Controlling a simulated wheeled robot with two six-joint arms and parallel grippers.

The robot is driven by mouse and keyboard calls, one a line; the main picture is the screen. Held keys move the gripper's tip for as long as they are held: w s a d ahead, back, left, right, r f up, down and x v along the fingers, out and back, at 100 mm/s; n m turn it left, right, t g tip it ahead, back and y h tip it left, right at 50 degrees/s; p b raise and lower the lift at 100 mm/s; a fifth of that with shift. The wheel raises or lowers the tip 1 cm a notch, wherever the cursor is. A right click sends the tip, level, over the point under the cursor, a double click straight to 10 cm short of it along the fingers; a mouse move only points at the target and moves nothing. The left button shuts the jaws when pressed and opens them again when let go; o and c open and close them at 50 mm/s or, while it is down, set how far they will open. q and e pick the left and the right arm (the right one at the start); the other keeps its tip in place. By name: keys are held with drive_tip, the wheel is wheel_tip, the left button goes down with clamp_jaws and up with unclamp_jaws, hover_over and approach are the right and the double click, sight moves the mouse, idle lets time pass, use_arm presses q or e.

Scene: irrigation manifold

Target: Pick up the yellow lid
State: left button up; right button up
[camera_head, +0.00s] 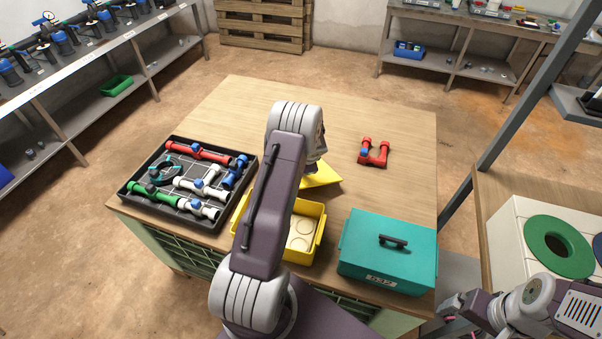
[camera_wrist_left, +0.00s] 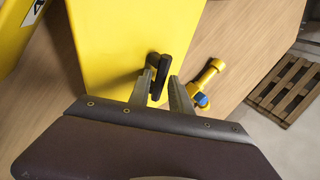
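The yellow lid (camera_head: 322,177) lies on the table behind the open yellow box (camera_head: 304,238), partly hidden by my left arm in the head view. In the left wrist view the lid (camera_wrist_left: 108,55) fills the upper middle, and its black handle (camera_wrist_left: 158,80) stands up from it. My left gripper (camera_wrist_left: 161,77) is at the handle, with one finger on each side of it. The fingers look apart, and I see no clear grip on the handle. My right gripper (camera_head: 458,308) is at the lower right in the head view, away from the lid; its fingers are unclear.
A black tray of pipe fittings (camera_head: 135,192) is left of the box; a teal closed box (camera_head: 375,262) is right. A red fitting (camera_head: 374,153) stands behind. A yellow fitting with a blue part (camera_wrist_left: 210,75) is near the lid in the wrist view. The table's back is clear.

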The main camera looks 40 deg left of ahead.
use_arm(q)
drive_tip(key=shift+w, duration=0.1)
drive_tip(key=shift+s+r, duration=0.1)
drive_tip(key=shift+s, duration=0.1)
clamp_jaws()
drive_tip(key=shift+w, duration=0.1)
drive_tip(key=shift+r, duration=0.2)
wheel_tip(320, 180, up, 4)
drive_tip(key=shift+f+p, duration=0.1)
drive_tip(key=shift+p, duration=0.6)
drive_tip(key=s+d+r+b, duration=0.2)
drive_tip(key=d+r, duration=0.4)
drive_tip(key=d, duration=0.5)
drive_tip(key=shift+s+d+r, duration=0.2)
drive_tip(key=shift+s+r, duration=0.15)
drive_tip(key=shift+r, duration=0.05)
